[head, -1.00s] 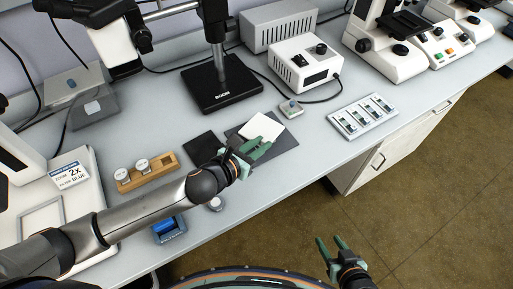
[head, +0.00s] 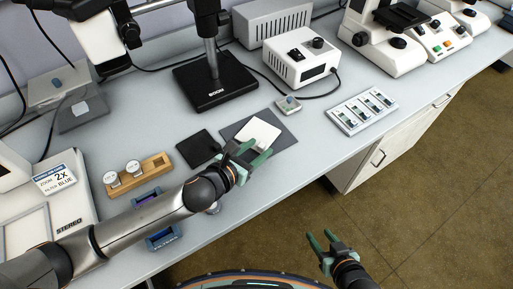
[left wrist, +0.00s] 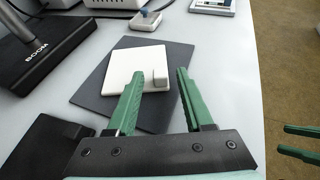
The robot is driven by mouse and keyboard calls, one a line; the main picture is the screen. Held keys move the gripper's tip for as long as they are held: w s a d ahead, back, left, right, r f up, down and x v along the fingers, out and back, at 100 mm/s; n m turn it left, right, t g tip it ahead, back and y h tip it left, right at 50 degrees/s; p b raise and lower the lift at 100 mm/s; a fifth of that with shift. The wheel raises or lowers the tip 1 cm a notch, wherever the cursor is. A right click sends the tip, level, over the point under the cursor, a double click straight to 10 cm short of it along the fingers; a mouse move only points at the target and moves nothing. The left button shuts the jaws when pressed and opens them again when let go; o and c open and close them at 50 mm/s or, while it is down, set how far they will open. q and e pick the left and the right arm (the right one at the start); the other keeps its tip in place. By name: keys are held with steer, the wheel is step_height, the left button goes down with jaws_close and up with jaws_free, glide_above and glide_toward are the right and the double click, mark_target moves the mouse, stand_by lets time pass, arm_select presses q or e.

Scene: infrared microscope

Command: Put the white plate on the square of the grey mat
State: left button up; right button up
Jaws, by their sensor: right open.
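The white plate (head: 257,134) lies on the dark grey mat (head: 285,139). My left gripper (head: 262,148) is open over the near side of the plate. In the wrist view its green fingertips (left wrist: 160,72) stand either side of the block, with gaps to both. No square marking shows on the mat. My right gripper (head: 318,240) is open and empty, off the table's front edge.
A black pad (head: 198,148) lies left of the mat. A small knobbed block (head: 288,104) sits behind it, and a slide tray (head: 362,111) to the right. The black microscope base (head: 215,85) stands behind. A wooden holder (head: 138,174) is left.

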arm_select(q)
steer(key=shift+r, duration=0.3)
steer(key=p+v, duration=0.1)
steer(key=v, duration=1.1)
steer(key=shift+f, duration=0.1)
